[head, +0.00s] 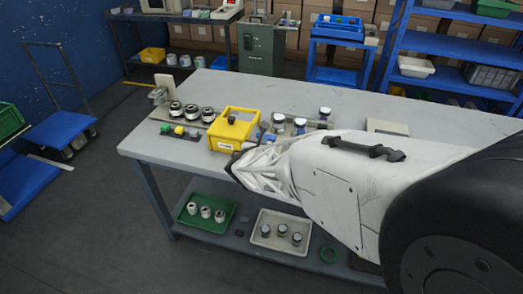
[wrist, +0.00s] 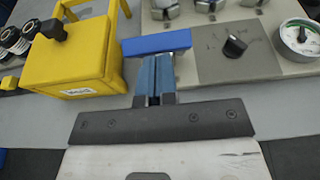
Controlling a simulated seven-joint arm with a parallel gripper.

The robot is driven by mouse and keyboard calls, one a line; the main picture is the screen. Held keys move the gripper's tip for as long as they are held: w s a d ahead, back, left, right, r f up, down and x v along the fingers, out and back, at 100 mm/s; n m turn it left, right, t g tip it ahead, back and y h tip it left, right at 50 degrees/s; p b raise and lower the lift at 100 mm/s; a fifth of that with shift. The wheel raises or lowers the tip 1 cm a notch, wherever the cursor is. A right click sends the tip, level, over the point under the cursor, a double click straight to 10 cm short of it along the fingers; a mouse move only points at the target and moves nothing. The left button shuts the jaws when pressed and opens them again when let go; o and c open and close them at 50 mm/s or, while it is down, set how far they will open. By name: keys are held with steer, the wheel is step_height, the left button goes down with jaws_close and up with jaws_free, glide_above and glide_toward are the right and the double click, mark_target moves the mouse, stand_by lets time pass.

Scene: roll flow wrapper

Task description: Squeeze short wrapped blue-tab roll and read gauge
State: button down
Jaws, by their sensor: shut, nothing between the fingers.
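My gripper (wrist: 155,62) is shut and empty, its blue fingers together. Its tips are at the near edge of a blue bar (wrist: 157,43); I cannot tell whether they touch. The bar lies beside a grey panel with a black knob (wrist: 235,45). A round white gauge (wrist: 297,38) is at the right of the wrist view; its reading is too small to tell. Several rolls stand behind, cut off by the wrist view's top edge; in the head view they are dark-topped rolls (head: 300,125). No blue tab can be made out on them.
A yellow box (head: 233,128) with a black knob stands just left of my gripper. Dark-and-white rolls (head: 191,111) and small coloured blocks (head: 179,130) lie farther left. The back of the grey table (head: 260,90) is clear. Green and pale trays with rolls sit below.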

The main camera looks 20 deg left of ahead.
steer(key=shift+w+r+g, duration=0.5)
steer(key=shift+w+g, duration=0.05)
steer(key=shift+g, duration=0.25)
stand_by(0.9)
steer(key=shift+w+r+g, duration=0.35)
steer(key=shift+w+g, duration=0.15)
steer(key=shift+g, duration=0.1)
steer(key=shift+w+r+g, duration=0.3)
steer(key=shift+w+g, duration=0.2)
steer(key=shift+g, duration=0.1)
steer(key=shift+w+r+g, duration=0.25)
steer(key=shift+w+g, duration=0.5)
steer(key=shift+g, duration=0.05)
steer(key=shift+w+r+g, duration=0.25)
steer(key=shift+w+g, duration=0.45)
steer(key=shift+g, duration=0.1)
steer(key=shift+w, duration=1.5)
steer(key=shift+r, duration=0.1)
